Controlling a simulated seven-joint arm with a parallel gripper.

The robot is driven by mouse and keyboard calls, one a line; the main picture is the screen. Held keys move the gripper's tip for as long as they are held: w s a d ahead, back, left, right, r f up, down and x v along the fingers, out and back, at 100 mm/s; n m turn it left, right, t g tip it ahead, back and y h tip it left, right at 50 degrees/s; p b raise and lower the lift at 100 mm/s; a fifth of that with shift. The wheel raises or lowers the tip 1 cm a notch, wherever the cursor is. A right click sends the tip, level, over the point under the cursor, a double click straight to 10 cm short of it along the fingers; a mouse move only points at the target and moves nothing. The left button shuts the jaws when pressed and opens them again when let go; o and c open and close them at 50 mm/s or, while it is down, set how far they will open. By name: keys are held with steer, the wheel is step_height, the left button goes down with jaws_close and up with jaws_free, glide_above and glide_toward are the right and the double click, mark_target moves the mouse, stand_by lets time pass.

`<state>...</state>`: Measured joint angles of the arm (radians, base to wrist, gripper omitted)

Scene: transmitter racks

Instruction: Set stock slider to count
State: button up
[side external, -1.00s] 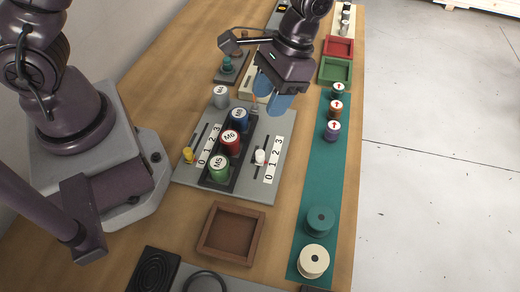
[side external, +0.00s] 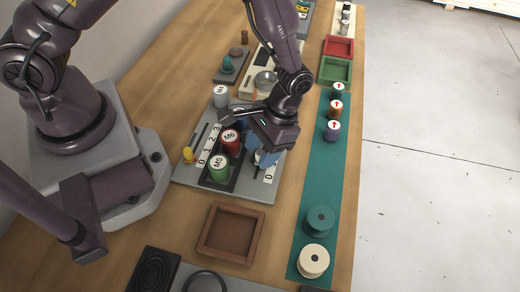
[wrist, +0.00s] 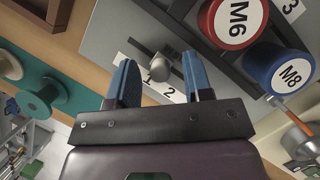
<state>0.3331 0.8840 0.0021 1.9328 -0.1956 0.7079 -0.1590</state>
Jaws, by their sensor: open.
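A grey board (side external: 245,190) carries two sliders with 0-to-3 number strips. In the side view, the right slider's pale knob is mostly hidden by my gripper (side external: 264,157); the left slider has a yellow knob (side external: 188,154). In the wrist view, a grey-white knob (wrist: 156,66) on a dark slot lies between and just ahead of the blue fingertips of my open gripper (wrist: 158,72). Numbers 1 and 2 show beside it. A dark rack holds green M5 (side external: 219,166), red M6 (side external: 230,141) and blue M8 (wrist: 280,68) canisters. I cannot tell whether a finger touches the knob.
A grey canister (side external: 220,96) stands at the board's far left corner. A brown tray (side external: 232,257) is in front. A teal strip (side external: 318,180) on the right holds spools (side external: 313,261) and several small canisters.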

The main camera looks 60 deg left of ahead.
steer(key=shift+s+f, duration=0.15)
steer(key=shift+f, duration=0.2)
steer(key=shift+c, duration=0.4)
jaws_close()
steer(key=shift+w+a, duration=2.5)
steer(key=shift+w, duration=0.05)
jaws_free()
steer(key=shift+o, duration=0.4)
steer(key=shift+s, duration=0.1)
steer(key=shift+r, duration=0.1)
steer(key=v, duration=1.3)
